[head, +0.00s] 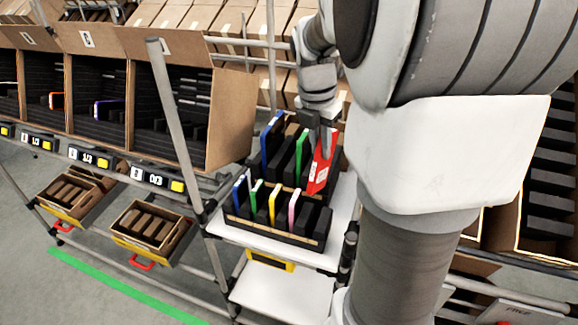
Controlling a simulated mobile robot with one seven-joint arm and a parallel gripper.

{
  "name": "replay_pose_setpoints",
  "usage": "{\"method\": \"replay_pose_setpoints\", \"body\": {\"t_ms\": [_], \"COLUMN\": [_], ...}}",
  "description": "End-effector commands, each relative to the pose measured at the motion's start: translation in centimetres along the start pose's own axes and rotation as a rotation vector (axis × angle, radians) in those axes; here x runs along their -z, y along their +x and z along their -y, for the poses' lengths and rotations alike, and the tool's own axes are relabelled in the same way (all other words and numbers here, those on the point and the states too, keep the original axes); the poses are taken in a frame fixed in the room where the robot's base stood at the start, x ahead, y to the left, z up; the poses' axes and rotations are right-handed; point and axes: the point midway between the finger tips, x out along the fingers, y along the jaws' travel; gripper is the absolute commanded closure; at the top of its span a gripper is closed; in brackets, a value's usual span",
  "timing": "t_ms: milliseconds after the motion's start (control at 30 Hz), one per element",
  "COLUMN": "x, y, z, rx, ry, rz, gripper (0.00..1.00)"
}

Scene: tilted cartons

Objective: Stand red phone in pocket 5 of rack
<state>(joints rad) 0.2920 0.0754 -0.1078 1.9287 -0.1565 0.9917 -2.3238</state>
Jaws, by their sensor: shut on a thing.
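The red phone (319,172) is upright and slightly tilted, with a white label on its face. My gripper (325,125) is shut on its upper end and holds it at the right side of the rack. The black rack (277,234) stands on a white shelf, with slots in a front and a back row. Blue, green, yellow and pink phones stand in the front row. A blue phone (271,142) and a green phone (301,150) stand in the back row. Pocket numbers are not readable. Whether the red phone's lower end is inside a slot I cannot tell.
Tilted cartons (180,110) with black dividers line the left. Small bins (150,228) sit below them. A grey post (176,125) rises left of the rack. My arm fills the right and hides the area behind it. The white shelf (343,215) has a bare strip right of the rack.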

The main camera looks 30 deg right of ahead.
Motion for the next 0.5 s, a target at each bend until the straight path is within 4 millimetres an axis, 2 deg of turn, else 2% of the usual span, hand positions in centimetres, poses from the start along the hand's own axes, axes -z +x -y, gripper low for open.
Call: {"method": "replay_pose_setpoints", "body": {"t_ms": [33, 200, 333, 500], "x": [0.3, 0.9, 1.8, 2.3], "y": [2.9, 8.1, 10.3, 11.2], "z": [0.1, -0.3, -0.9, -1.3], "rx": [-0.004, -0.045, -0.078, -0.101], "ry": [-0.034, -0.16, -0.238, -0.28], "rz": [0.039, 0.174, 0.242, 0.279], "gripper": [1.0, 1.0, 1.0, 1.0]}}
